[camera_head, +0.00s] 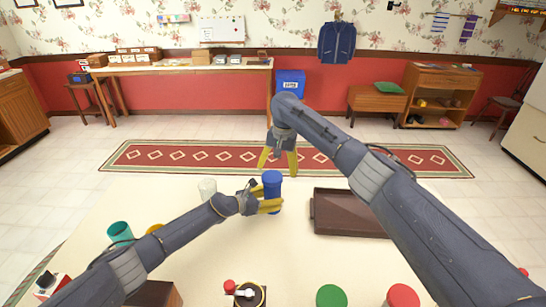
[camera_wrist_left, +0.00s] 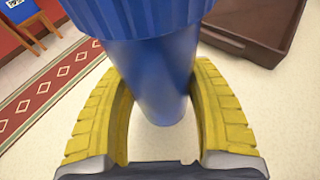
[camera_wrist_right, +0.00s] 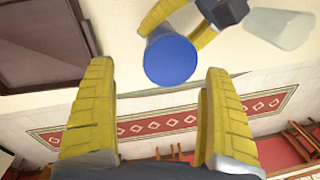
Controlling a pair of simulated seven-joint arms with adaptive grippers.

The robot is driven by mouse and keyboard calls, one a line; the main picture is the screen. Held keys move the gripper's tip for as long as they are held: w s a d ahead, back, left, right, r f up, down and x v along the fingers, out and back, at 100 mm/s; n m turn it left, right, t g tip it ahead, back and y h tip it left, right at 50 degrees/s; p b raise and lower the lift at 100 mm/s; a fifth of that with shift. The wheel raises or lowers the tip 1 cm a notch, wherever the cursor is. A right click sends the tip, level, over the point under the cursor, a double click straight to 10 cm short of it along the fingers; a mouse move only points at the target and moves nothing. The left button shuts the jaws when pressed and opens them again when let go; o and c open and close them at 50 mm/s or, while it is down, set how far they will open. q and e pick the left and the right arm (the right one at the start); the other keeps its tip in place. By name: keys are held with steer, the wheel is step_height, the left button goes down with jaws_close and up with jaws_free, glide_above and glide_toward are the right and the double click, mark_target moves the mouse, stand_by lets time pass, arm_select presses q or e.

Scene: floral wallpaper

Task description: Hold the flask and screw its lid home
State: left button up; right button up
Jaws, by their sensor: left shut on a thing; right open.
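The blue flask (camera_head: 273,199) stands upright on the table with its wider ribbed blue lid (camera_head: 272,177) on top. In the left wrist view the lid (camera_wrist_left: 135,15) sits over the flask body (camera_wrist_left: 150,80); whether it is fully tight I cannot tell. My left gripper (camera_head: 275,205) is shut around the flask's body below the lid. My right gripper (camera_head: 278,165) is open and empty, pointing down above and behind the flask. In the right wrist view the round lid top (camera_wrist_right: 170,60) shows beyond the open fingers, apart from them.
A brown tray (camera_head: 345,213) lies right of the flask. A whitish translucent cup (camera_head: 207,188) stands to its left, and a teal cup (camera_head: 119,232) farther left.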

mark_target(272, 177)
steer(key=n, duration=0.1)
steer(key=r+n, duration=0.1)
steer(key=n, duration=0.3)
steer(key=shift+w+a+r+t+y, duration=0.1)
steer(key=shift+r+t+y, duration=0.2)
steer(key=shift+r+y, duration=0.1)
steer(key=n, duration=0.1)
steer(key=r+n, duration=0.1)
steer(key=n, duration=0.1)
steer(key=shift+a+r+t, duration=0.1)
steer(key=shift+a+t, duration=0.05)
steer(key=shift+t, duration=0.15)
steer(key=r+n, duration=0.1)
steer(key=n, duration=0.1)
steer(key=a+n, duration=0.1)
steer(key=n, duration=0.1)
steer(key=shift+w+r+t+y, duration=0.1)
steer(key=shift+r+t+y, duration=0.2)
steer(key=shift+r+y, duration=0.1)
steer(key=n, duration=0.2)
steer(key=shift+a+r+n, duration=0.1)
steer(key=shift+r+n, duration=0.05)
steer(key=shift+n, duration=0.15)
steer(key=shift+f, duration=4.45)
steer(key=n, duration=0.3)
steer(key=n+g, duration=0.1)
steer(key=n, duration=0.2)
steer(key=shift+r+g+y, duration=0.1)
steer(key=shift+g+y, duration=0.2)
